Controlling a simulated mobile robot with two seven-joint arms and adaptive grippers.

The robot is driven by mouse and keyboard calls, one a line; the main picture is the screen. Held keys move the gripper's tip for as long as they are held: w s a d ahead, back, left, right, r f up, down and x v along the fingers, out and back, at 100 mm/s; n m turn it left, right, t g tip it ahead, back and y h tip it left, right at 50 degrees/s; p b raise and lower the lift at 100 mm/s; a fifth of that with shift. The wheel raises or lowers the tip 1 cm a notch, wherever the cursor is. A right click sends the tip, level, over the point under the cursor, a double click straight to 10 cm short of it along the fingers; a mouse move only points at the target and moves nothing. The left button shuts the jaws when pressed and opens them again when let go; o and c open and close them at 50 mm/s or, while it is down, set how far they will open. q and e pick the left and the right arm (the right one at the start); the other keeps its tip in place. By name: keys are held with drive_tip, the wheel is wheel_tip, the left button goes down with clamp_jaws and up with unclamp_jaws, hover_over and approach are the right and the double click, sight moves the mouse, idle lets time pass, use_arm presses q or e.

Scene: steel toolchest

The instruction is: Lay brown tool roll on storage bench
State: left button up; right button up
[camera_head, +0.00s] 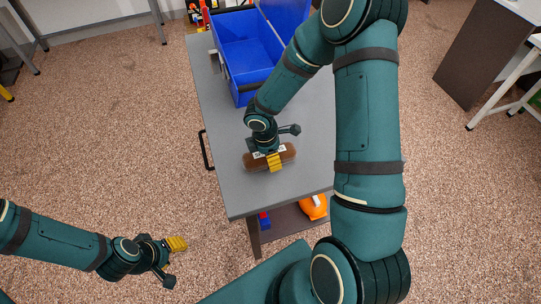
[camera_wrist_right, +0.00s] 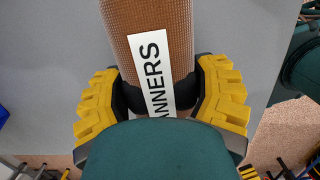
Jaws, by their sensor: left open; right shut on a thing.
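The brown tool roll (camera_head: 284,155) is at the near part of the grey bench top (camera_head: 230,190), lying across it. Whether it touches the bench is hard to tell. My right gripper (camera_head: 273,160) is shut around its middle from above. In the right wrist view, the roll (camera_wrist_right: 150,18) has a woven brown surface and a white label reading "ANNERS", partly hidden. The yellow fingers of the right gripper (camera_wrist_right: 162,95) are on both sides of it. My left gripper (camera_head: 178,258) is open and empty, off the bench at the lower left.
An open blue toolbox (camera_head: 243,55) stands at the far end of the bench. An orange object (camera_head: 314,207) and a small blue and red item (camera_head: 264,219) are on the shelf below. The near bench top is clear around the roll. A black handle (camera_head: 206,150) sticks out on the left side.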

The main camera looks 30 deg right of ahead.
drive_tip(key=shift+r, duration=0.1)
drive_tip(key=o, duration=1.4)
drive_tip(key=shift+r, duration=0.1)
drive_tip(key=r+p, duration=0.1)
drive_tip(key=r, duration=0.2)
drive_tip(key=a+r+p, duration=0.1)
drive_tip(key=r, duration=0.3)
drive_tip(key=r+p, duration=0.1)
drive_tip(key=r, duration=0.2)
drive_tip(key=shift+w+a+r, duration=0.15)
drive_tip(key=shift+a, duration=0.05)
drive_tip(key=shift+a+r+p, duration=0.15)
drive_tip(key=shift+r+p, duration=0.15)
drive_tip(key=shift+r, duration=0.45)
